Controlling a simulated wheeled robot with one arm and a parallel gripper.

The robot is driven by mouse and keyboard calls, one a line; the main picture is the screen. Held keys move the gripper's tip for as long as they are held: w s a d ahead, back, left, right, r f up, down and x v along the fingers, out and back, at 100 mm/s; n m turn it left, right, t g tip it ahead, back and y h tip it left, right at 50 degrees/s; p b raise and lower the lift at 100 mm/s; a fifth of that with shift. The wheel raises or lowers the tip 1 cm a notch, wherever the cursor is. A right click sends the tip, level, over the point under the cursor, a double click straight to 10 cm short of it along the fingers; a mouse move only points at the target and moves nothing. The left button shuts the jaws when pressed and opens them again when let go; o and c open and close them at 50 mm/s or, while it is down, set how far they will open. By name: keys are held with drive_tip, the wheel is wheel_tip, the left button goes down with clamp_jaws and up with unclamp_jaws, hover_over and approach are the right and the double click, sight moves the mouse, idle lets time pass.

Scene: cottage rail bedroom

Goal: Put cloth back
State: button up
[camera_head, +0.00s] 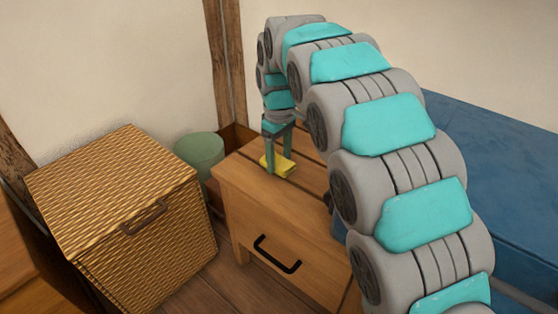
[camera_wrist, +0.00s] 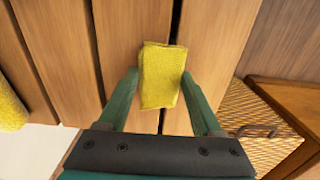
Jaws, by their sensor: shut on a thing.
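A small yellow cloth (camera_head: 281,170) is at the top of the wooden nightstand (camera_head: 245,190), near its back left part. In the wrist view the cloth (camera_wrist: 161,72) shows as a folded, upright-looking rectangle between my two green fingers. My gripper (camera_head: 279,160) points down and is shut on the cloth. Its fingers (camera_wrist: 160,80) press the cloth from both sides. Whether the cloth touches the planks or is slightly above them is hard to tell.
A wicker hamper (camera_head: 130,200) with a closed lid stands left of the nightstand. A green bin (camera_head: 200,153) is behind it. A blue bed (camera_head: 505,165) is at the right. Another yellow textured thing (camera_wrist: 10,105) shows at the wrist view's left edge.

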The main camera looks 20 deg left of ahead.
sight(279, 157)
drive_tip(key=shift+f, duration=0.55)
drive_tip(key=shift+f, duration=0.1)
drive_tip(key=o, duration=1.3)
wheel_tip(279, 157, up, 12)
drive_tip(key=shift+r+p, duration=0.1)
drive_tip(key=shift+p, duration=0.35)
